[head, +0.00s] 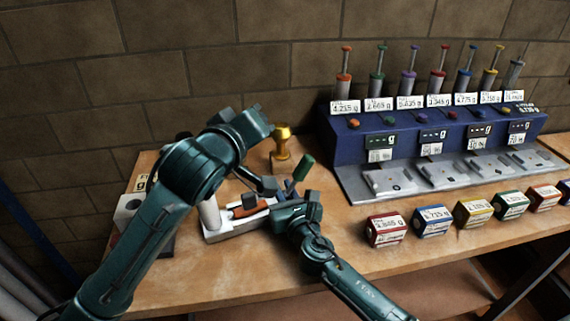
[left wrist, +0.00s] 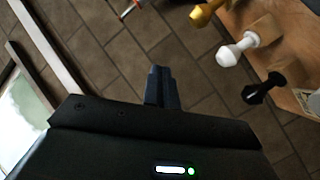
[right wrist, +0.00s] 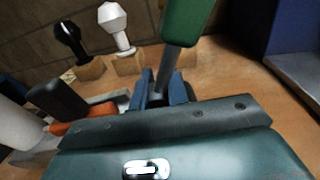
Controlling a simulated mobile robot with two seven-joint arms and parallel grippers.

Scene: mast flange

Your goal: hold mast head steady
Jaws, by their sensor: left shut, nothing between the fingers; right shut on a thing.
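My right gripper (head: 291,188) is shut on a tool with a green handle (head: 304,166) and a grey shaft. In the right wrist view the shaft stands between the fingers (right wrist: 163,92), with the green handle (right wrist: 188,18) above them. My left gripper (left wrist: 162,88) is shut and empty in the left wrist view, with tiled floor beyond it. My left arm fills the left of the head view and hides part of the bench. I cannot tell which thing, if any, is the mast head.
A gold knob-topped piece (head: 282,141) stands on a wooden block; similar white (left wrist: 238,48) and black (left wrist: 265,88) pieces stand beside it. A white tray (head: 222,235) holds an orange-handled item. A blue console (head: 340,140) and several coloured boxes (head: 386,229) occupy the right.

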